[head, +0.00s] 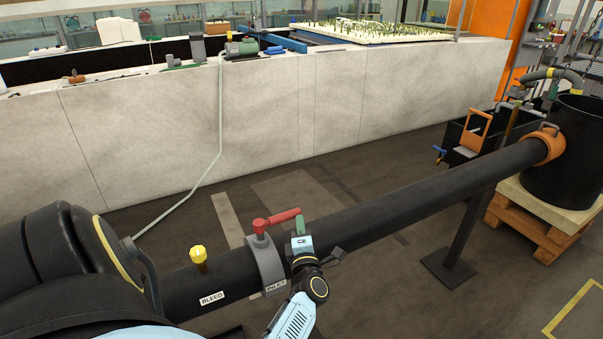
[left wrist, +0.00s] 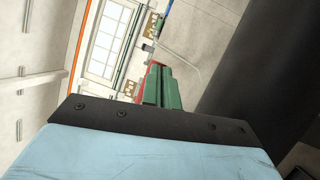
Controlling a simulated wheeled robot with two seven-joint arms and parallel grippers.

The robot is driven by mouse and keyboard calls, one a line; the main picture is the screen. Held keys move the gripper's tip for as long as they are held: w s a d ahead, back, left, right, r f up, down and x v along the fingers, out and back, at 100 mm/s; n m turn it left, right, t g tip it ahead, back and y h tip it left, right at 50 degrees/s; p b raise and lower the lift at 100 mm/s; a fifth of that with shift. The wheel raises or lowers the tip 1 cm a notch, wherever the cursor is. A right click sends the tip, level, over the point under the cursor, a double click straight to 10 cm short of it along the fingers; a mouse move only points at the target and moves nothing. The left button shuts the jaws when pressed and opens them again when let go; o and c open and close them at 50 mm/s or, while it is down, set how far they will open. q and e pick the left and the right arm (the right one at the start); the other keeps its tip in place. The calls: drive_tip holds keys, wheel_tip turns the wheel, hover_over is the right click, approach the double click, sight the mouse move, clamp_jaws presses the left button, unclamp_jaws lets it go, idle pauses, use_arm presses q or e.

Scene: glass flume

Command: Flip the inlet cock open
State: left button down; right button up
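The inlet cock's red handle (head: 281,217) sits on a grey collar (head: 267,262) around a black pipe (head: 395,208), above a label reading INLET. The handle points right, roughly along the pipe. My left gripper (head: 300,227) is at the handle's free end, its green fingers just below the tip in the head view. In the left wrist view the green fingers (left wrist: 162,90) look closed together, with red of the handle (left wrist: 151,72) just beyond them. I cannot tell whether they touch it. My right gripper is out of view.
A yellow-capped bleed fitting (head: 198,256) stands on the pipe left of the cock. A large black flanged body (head: 50,255) is at the left. A black barrel (head: 575,150) on a wooden pallet is at the right. A pale wall (head: 240,120) runs behind, with open floor before it.

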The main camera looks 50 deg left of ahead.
use_arm(q)
drive_tip(key=shift+w+a+r, duration=0.15)
drive_tip(key=shift+a+r, duration=0.1)
drive_tip(key=shift+r, duration=0.15)
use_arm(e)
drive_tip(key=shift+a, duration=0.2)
use_arm(q)
drive_tip(key=w+d+f+b, duration=0.1)
drive_tip(key=w+d, duration=0.1)
drive_tip(key=d, duration=0.4)
drive_tip(key=w+d+f+b, duration=0.1)
drive_tip(key=w+d+f, duration=0.1)
drive_tip(key=d, duration=0.4)
drive_tip(key=shift+d, duration=0.4)
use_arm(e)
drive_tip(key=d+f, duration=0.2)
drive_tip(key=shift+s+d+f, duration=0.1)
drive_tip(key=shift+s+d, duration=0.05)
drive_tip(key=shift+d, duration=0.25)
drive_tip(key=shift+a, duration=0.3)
